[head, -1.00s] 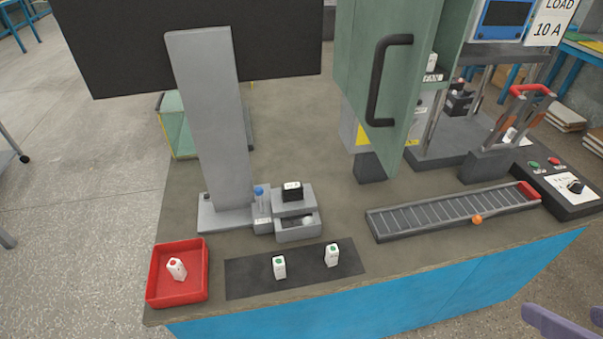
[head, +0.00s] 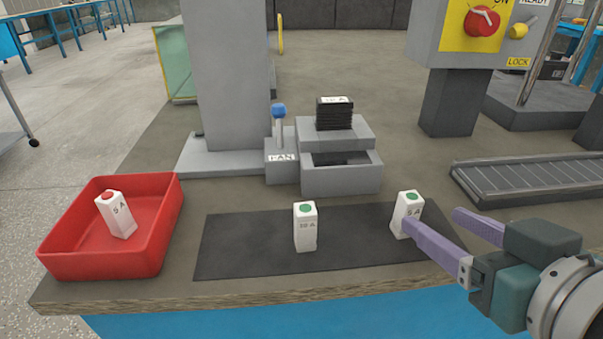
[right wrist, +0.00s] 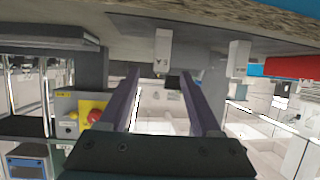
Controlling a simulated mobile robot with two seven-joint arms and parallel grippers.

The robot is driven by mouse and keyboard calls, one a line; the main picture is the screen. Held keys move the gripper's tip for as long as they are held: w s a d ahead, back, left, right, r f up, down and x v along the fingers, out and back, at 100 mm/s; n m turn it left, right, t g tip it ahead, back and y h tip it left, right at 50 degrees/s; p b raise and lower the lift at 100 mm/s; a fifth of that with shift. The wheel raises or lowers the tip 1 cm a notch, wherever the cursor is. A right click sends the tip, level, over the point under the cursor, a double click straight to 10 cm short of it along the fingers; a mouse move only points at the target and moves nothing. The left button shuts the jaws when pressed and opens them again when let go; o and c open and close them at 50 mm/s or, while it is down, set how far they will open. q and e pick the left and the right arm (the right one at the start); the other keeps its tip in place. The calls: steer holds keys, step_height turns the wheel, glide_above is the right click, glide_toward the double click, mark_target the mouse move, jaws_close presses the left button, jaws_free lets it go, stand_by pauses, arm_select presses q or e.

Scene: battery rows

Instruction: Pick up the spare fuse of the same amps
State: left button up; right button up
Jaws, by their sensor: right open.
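Two white fuses with green tops stand upright on the dark mat (head: 235,250). The left one (head: 305,228) reads 10 A and the right one (head: 407,213) reads 5 A. A white fuse with a red top (head: 117,215), apparently marked 5 A, leans in the red tray (head: 75,265). My right gripper (head: 435,218) is open, just right of the 5 A fuse. Its near finger overlaps that fuse's lower edge in the head view; contact is unclear. In the right wrist view the 5 A fuse (right wrist: 163,48) appears between the fingers, and the 10 A fuse (right wrist: 238,58) to the right. My left gripper is out of view.
The table's front edge is close.

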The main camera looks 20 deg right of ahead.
mark_target(399, 194)
steer(key=x, duration=0.4)
steer(key=shift+w+a+f+b, duration=0.1)
steer(key=shift+w+b, duration=0.05)
steer(key=shift+b, duration=0.15)
steer(key=shift+r+b+x, duration=0.2)
steer(key=shift+b+x, duration=0.15)
steer(key=shift+x, duration=1.1)
steer(key=shift+r+b+x, duration=0.2)
steer(key=shift+b+x, duration=0.1)
steer(key=shift+x, duration=1.15)
steer(key=shift+w, duration=0.15)
steer(key=shift+c, duration=0.2)
jaws_close()
